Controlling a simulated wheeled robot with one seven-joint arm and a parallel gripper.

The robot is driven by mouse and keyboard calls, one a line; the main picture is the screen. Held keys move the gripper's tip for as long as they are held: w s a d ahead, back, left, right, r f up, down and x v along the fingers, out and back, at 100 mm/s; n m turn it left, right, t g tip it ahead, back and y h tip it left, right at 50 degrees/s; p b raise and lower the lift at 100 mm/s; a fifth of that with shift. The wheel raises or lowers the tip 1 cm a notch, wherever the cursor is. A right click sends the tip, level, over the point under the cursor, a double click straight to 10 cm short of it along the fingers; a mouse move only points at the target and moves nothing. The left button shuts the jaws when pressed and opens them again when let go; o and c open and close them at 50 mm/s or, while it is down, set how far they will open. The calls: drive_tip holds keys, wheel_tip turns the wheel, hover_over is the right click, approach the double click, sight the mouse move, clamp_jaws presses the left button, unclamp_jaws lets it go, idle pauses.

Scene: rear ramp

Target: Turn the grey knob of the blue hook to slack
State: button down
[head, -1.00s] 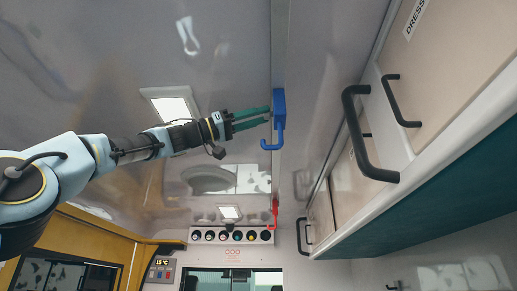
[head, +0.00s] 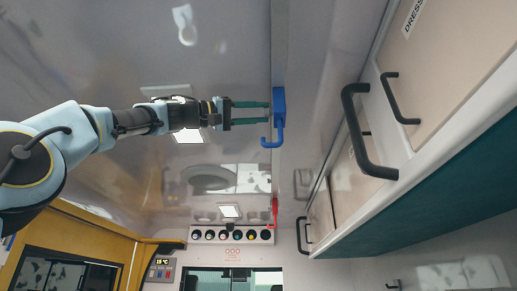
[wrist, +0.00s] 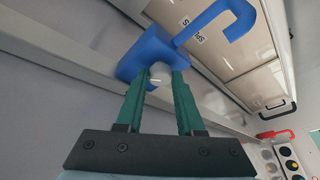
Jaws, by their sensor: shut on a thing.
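The blue hook (head: 279,112) is mounted on the ceiling rail, its curved arm hanging down; it also shows in the wrist view (wrist: 150,48). The grey knob (wrist: 159,73) is a pale rounded piece on the hook's body, between my fingertips in the wrist view. In the head view the knob is hidden at the fingertips. My gripper (head: 269,113) reaches the hook from the left with its green fingers level. It is shut on the knob, one finger on each side; the fingertips also show in the wrist view (wrist: 158,82).
A red hook (head: 274,211) hangs further along the same rail. Cabinets with black handles (head: 360,130) line the right side, over a teal underside. A panel of round knobs (head: 231,235) is on the far wall. Open air lies below the hook.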

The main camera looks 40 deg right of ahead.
drive_tip(key=shift+r+n+t+y+p, duration=0.15)
drive_tip(key=shift+n+t+y+p, duration=0.35)
drive_tip(key=shift+n+p, duration=0.9)
drive_tip(key=shift+r+n+t+y+p, duration=0.1)
drive_tip(key=shift+n+t+y+p, duration=0.6)
drive_tip(key=shift+n, duration=1.25)
drive_tip(key=shift+r+n+t+y+p, duration=0.2)
drive_tip(key=shift+n+y+p, duration=0.1)
drive_tip(key=shift+n+p, duration=1.15)
drive_tip(key=shift+f+n, duration=0.1)
drive_tip(key=shift+n, duration=0.2)
drive_tip(key=c, duration=0.5)
unclamp_jaws()
drive_tip(key=shift+a, duration=0.1)
drive_tip(key=b+v, duration=0.2)
drive_tip(key=v, duration=0.8)
drive_tip(key=shift+a+b, duration=0.3)
drive_tip(key=shift+a, duration=0.05)
drive_tip(key=shift+w, duration=0.1)
